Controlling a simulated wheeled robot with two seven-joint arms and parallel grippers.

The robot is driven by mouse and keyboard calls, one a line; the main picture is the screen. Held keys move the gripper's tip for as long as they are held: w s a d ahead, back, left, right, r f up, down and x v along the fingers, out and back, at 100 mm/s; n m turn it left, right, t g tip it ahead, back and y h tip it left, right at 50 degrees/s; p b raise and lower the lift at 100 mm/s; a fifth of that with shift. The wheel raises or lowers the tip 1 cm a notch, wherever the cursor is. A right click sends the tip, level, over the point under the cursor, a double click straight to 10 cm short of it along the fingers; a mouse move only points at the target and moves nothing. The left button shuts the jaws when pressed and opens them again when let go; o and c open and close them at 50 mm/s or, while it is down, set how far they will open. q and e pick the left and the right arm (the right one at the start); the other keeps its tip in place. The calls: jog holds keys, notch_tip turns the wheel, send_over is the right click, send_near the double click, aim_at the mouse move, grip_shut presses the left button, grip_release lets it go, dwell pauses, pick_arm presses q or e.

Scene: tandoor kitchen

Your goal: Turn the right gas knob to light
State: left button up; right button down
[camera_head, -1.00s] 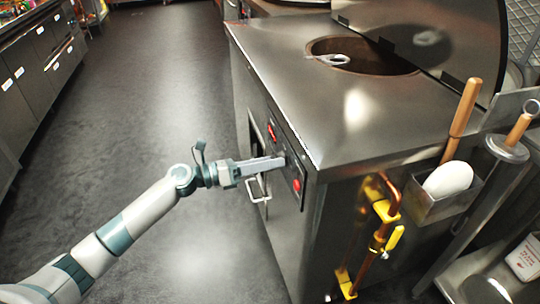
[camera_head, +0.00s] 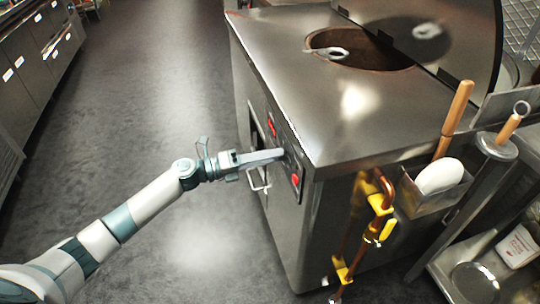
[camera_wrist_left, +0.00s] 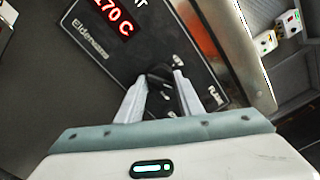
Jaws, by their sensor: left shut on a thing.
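The dark control panel (camera_head: 291,166) is on the side of the steel tandoor counter (camera_head: 270,60). My left gripper (camera_head: 282,154) reaches it from the left, its fingertips at the panel between a red display and a lower red light. In the left wrist view, my left gripper (camera_wrist_left: 160,82) is shut on a black knob (camera_wrist_left: 159,74), one pale finger on each side. The fingers partly cover the knob, so its pointer angle is unclear. I cannot tell from the markings whether it is the right gas knob. My right gripper is not in view.
A red display (camera_wrist_left: 113,16) reads about 270 C. A metal handle (camera_head: 259,182) sticks out below my gripper. Yellow-handled gas pipes (camera_head: 381,203) and a holder (camera_head: 432,200) with a wooden-handled tool are at the right. The floor (camera_head: 170,110) at the left is clear.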

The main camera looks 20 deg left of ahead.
pick_arm(q)
jog(key=o, duration=1.1)
jog(key=shift+c, duration=0.2)
jog(key=shift+a, duration=0.1)
jog(key=b+v, duration=0.2)
jog(key=v, duration=1.5)
jog(key=shift+s, duration=0.2)
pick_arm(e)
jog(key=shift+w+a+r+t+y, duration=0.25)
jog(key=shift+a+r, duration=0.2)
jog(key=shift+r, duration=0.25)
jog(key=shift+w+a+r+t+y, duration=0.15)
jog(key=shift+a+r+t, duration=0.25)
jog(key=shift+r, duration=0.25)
pick_arm(q)
jog(key=shift+a, duration=0.1)
